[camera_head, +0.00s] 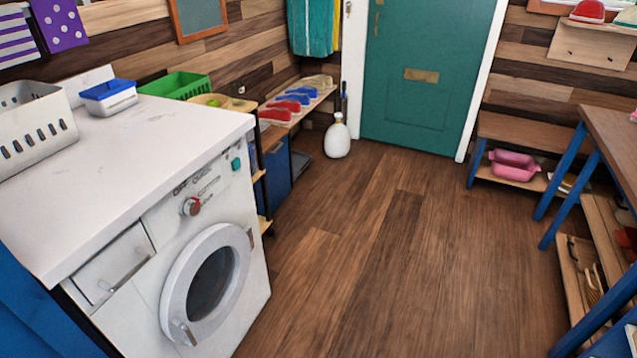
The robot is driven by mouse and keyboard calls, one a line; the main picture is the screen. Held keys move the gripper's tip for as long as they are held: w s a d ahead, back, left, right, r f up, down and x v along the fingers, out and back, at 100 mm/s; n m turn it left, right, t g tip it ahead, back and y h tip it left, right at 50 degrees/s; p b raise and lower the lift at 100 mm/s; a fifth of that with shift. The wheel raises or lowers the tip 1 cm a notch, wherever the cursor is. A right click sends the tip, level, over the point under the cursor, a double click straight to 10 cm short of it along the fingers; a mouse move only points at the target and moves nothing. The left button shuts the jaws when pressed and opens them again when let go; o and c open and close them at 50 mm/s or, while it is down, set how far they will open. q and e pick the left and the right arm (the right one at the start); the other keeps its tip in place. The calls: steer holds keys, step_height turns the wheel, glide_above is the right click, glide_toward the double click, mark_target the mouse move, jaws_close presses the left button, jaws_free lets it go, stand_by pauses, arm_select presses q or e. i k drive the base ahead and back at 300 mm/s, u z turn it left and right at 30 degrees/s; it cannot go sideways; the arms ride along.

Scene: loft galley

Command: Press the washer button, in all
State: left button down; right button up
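The washer (185,262) is white and stands at the left under a white countertop (130,140). Its round door (211,281) with dark glass looks closed. A teal button (236,164) sits at the upper right of its front panel, near the counter's edge. A silver dial (191,207) with a red mark is left of the button. A drawer with a handle (113,263) is at the panel's left. Neither of my grippers shows in the head view.
Open wooden floor (370,260) lies right of the washer. A white basket (36,128), a blue-lidded box (108,97) and a green crate (174,86) are by the counter. A low shelf (297,103) holds shoes. A blue-legged table (610,125) stands right; a teal door (418,75) is behind.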

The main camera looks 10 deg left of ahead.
mark_target(236, 165)
steer(key=z, duration=0.55)
steer(key=k, duration=0.7)
steer(key=z, duration=0.5)
steer(key=i, duration=1.5)
steer(key=u, duration=1.3)
steer(key=i, duration=1.2)
steer(key=u, duration=1.25)
